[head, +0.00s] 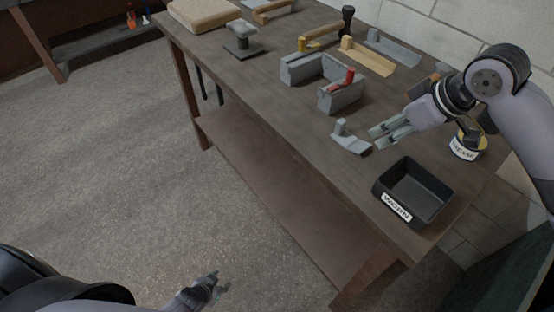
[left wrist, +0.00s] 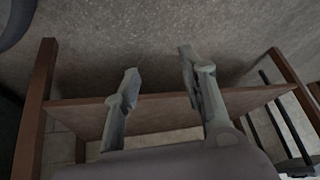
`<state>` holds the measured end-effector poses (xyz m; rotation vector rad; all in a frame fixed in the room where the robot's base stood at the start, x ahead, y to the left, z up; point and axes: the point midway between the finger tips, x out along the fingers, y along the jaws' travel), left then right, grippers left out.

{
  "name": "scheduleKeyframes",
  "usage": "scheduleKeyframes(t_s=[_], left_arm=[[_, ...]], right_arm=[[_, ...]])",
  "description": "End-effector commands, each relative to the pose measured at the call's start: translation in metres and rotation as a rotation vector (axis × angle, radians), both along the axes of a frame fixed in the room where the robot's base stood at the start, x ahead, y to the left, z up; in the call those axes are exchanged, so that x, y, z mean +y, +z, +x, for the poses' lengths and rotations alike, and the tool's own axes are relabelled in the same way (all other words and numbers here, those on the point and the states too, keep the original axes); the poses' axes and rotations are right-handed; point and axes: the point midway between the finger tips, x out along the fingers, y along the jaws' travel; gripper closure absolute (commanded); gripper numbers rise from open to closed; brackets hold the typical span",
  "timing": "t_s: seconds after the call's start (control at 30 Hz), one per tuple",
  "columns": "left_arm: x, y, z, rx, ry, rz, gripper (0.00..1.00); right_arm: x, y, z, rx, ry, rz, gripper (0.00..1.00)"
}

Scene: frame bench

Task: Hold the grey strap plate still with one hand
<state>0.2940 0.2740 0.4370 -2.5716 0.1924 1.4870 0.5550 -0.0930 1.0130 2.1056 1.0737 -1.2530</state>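A small grey plate with an upright stub (head: 350,140) lies on the bench near its front edge; it looks like the strap plate. My right gripper (head: 377,139) is just to the right of it, fingers parted, with nothing visible between them. I cannot tell if a fingertip touches the plate. My left gripper (head: 212,282) is low over the floor in front of the bench, far from the plate. In the left wrist view the left gripper (left wrist: 158,60) is open and empty, with the bench's lower shelf (left wrist: 165,108) beyond it.
A black tray labelled WORN (head: 380,190) stands at the front right, near a labelled tin (head: 467,146). Grey blocks (head: 304,68) with a yellow and a red peg stand behind the plate. A mallet (head: 347,20) and a grey strip (head: 395,48) lie further back.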

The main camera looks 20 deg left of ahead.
Motion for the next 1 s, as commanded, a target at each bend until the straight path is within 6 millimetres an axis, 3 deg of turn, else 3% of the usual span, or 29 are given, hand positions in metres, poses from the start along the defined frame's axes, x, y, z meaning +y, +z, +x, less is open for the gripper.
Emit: scheduleKeyframes(t_s=[0.03, 0.2, 0.4, 0.5, 0.63, 0.8, 1.0], left_arm=[[0.002, 0.020, 0.026, -0.061, -0.010, -0.007, 0.62], [-0.004, 0.091, 0.099, -0.250, -0.045, -0.051, 0.62], [-0.026, 0.189, 0.162, -0.462, -0.110, -0.127, 0.62], [-0.043, 0.243, 0.183, -0.562, -0.151, -0.176, 0.62], [-0.070, 0.315, 0.198, -0.684, -0.215, -0.247, 0.62], [-0.106, 0.404, 0.197, -0.817, -0.307, -0.349, 0.62], [-0.139, 0.475, 0.180, -0.912, -0.392, -0.445, 0.62]], right_arm=[[0.000, 0.000, 0.000, 0.000, 0.000, 0.000, 0.67], [0.000, 0.000, 0.000, 0.000, 0.000, 0.000, 0.67], [0.000, 0.000, 0.000, 0.000, 0.000, 0.000, 0.67], [0.000, 0.000, 0.000, 0.000, 0.000, 0.000, 0.67], [0.000, 0.000, 0.000, 0.000, 0.000, 0.000, 0.67], [0.000, 0.000, 0.000, 0.000, 0.000, 0.000, 0.67], [0.000, 0.000, 0.000, 0.000, 0.000, 0.000, 0.67]])
